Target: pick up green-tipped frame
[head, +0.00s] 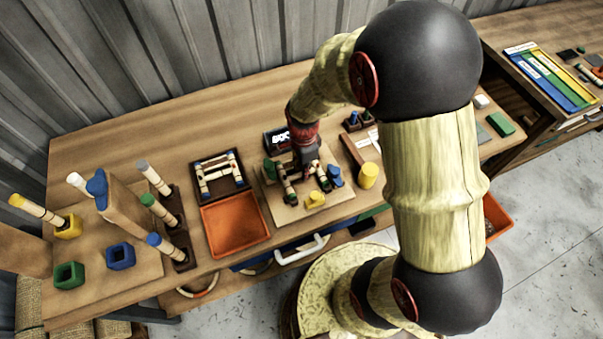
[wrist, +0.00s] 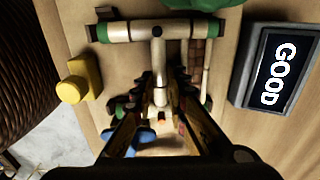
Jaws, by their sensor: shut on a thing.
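The green-tipped frame (wrist: 130,32) is a pale rattan piece with dark green bands at its ends. In the wrist view its far bar lies across the top, and a middle bar runs down from it between my fingers. My gripper (wrist: 160,98) is shut on that middle bar. In the head view my gripper (head: 307,168) points down over the wooden board at the middle of the bench, and the frame there is partly hidden by it. I cannot tell whether the frame is clear of the board.
A small screen (wrist: 274,67) reading "GOOD" stands beside the board. Yellow (head: 315,199) and blue (head: 335,177) blocks sit close by. An orange tray (head: 235,224) and a dark tray holding another rattan frame (head: 220,174) are to the left, with upright rods farther left.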

